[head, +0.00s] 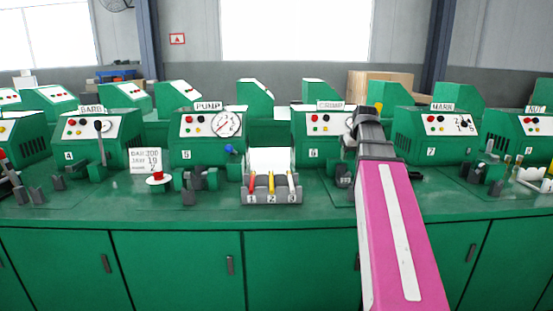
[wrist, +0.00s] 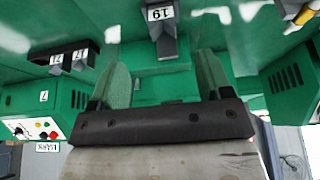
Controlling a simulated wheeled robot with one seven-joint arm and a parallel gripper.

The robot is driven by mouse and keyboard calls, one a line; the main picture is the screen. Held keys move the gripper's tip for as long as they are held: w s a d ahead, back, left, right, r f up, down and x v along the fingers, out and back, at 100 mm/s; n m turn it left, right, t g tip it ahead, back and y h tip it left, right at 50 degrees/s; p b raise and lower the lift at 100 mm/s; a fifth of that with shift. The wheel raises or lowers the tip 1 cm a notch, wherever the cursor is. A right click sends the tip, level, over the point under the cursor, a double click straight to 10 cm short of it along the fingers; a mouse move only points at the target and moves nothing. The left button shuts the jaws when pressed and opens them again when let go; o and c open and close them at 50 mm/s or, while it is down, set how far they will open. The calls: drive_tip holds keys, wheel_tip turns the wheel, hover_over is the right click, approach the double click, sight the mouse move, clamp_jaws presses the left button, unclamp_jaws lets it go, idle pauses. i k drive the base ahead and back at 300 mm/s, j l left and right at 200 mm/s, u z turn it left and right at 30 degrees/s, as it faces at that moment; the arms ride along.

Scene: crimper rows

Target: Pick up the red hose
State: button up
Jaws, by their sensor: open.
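A red piece (head: 251,183), which looks like the red hose, stands in slot 1 of a small grey rack (head: 272,199) on the green bench, in the head view. A yellow piece (head: 270,182) and a pale piece (head: 291,182) stand beside it in slots 2 and 3. My gripper (wrist: 161,75) is open and empty in the wrist view, its two fingers wide apart. In the head view my arm's dark end is to the right of the rack, apart from it, and hides its own fingers. I see no red hose in the wrist view.
Green machines stand along the bench, including one marked PUMP (head: 208,124) and one marked MARK (head: 440,123). A dark block marked 19 (wrist: 164,42) lies beyond my fingertips. The bench's front strip is clear.

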sight(253, 172)
drive_tip(key=k, duration=0.9)
